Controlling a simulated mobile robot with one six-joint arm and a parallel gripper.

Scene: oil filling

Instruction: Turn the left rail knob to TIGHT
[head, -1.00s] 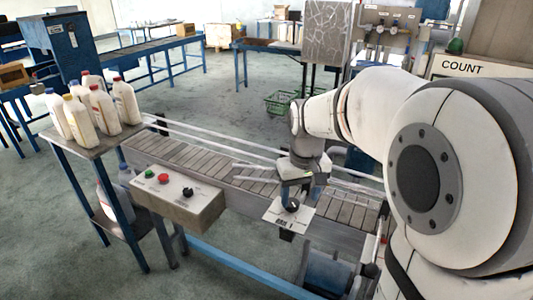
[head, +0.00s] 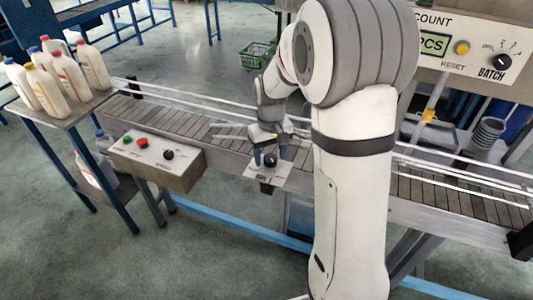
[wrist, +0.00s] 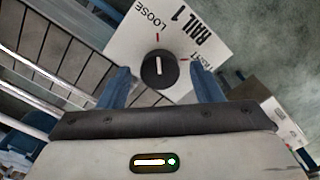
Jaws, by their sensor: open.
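The rail knob (wrist: 159,70) is black and round with a white pointer line, on a white plate (wrist: 204,22) marked RAIL 1, LOOSE and TIGHT. In the wrist view its line points up towards the red tick by LOOSE; the TIGHT mark is to the right, partly behind a finger. In the head view the knob (head: 270,159) sits on its plate at the conveyor's front side. My gripper (wrist: 162,84) is open, its two blue fingers to either side of the knob with gaps showing. In the head view my gripper (head: 270,151) is close at the knob.
A control box (head: 157,163) with green, red and black controls is left of the knob. White bottles (head: 68,76) stand on a side table at the left. The conveyor (head: 192,123) with its rails runs behind. A COUNT panel (head: 470,52) is at upper right.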

